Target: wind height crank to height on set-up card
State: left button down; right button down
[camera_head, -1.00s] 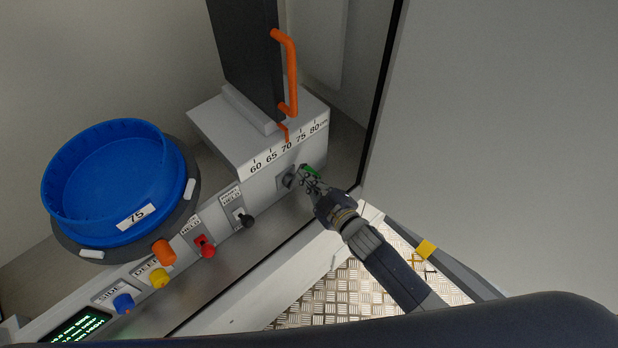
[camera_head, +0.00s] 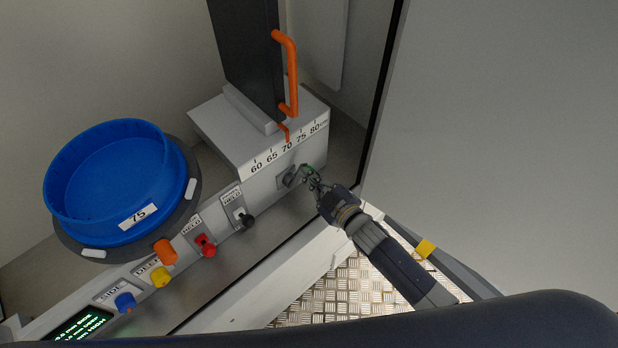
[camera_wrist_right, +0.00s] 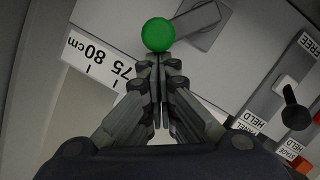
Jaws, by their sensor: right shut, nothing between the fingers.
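The height crank (camera_head: 291,179) is a grey arm on the front of the white scale block, with a green knob (camera_wrist_right: 158,34). In the right wrist view the knob is just beyond my right fingertips (camera_wrist_right: 158,62), which are together and empty. In the head view my right gripper (camera_head: 312,180) is at the crank, partly covering the knob; I cannot tell whether they touch. The orange pointer (camera_head: 285,132) stands near 70 on the height scale (camera_head: 287,147), marked 60 to 80 cm. A label reading 75 (camera_head: 138,216) is on the blue tub. My left gripper is not in view.
The blue tub (camera_head: 60,190) sits on a dark round stage at left. Black (camera_head: 246,220), red (camera_head: 206,246), yellow (camera_head: 161,277) and blue (camera_head: 125,302) controls line the panel. A green-text display (camera_head: 80,327) is at lower left. An orange handle (camera_head: 292,75) rises above the scale.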

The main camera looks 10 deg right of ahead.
jog(key=shift+w+d, duration=0.1)
jog(key=shift+d, duration=0.15)
